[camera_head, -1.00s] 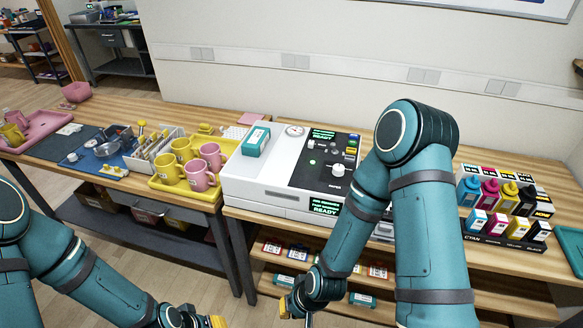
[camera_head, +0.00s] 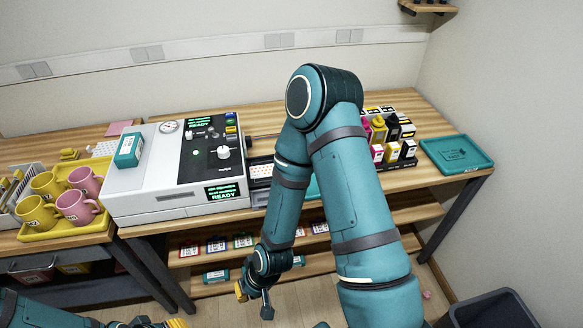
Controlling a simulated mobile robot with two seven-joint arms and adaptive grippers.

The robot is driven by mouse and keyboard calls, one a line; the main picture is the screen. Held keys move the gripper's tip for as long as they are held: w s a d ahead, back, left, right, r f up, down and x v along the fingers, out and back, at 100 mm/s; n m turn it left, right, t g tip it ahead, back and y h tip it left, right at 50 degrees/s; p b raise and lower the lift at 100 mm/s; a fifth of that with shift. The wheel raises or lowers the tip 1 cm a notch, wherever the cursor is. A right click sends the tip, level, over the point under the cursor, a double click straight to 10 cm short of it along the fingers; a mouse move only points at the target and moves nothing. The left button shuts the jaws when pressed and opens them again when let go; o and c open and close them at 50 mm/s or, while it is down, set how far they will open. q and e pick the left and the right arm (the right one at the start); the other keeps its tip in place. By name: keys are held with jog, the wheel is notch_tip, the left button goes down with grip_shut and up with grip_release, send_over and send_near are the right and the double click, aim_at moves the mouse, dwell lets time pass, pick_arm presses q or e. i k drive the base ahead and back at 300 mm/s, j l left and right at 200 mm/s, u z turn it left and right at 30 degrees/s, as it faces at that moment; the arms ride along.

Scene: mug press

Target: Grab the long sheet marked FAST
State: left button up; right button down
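No long sheet with a readable FAST mark can be picked out. Several small cards with coloured frames (camera_head: 243,241) stand on the shelf under the printer table, their print too small to read. The white printer (camera_head: 150,190) has lit READY displays, and part of its right side is hidden by my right arm. My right gripper (camera_head: 254,297) hangs low in front of the shelf; its fingers are too small and turned to judge. My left gripper (camera_head: 160,322) is at the bottom edge, mostly cut off.
A yellow tray (camera_head: 70,228) of mugs stands left of the printer. Ink bottles and cartridges (camera_head: 392,150) stand right of my arm. A teal tray (camera_head: 457,153) lies at the table's right end. A dark bin (camera_head: 490,308) stands on the floor at lower right.

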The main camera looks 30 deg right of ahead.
aim_at(259, 171)
jog(key=z, duration=0.95)
jog(key=i+j+z, duration=0.1)
jog(key=i+j, duration=0.15)
jog(key=i+j+z, duration=0.1)
jog(key=i+j, duration=0.15)
jog(key=j, duration=0.2)
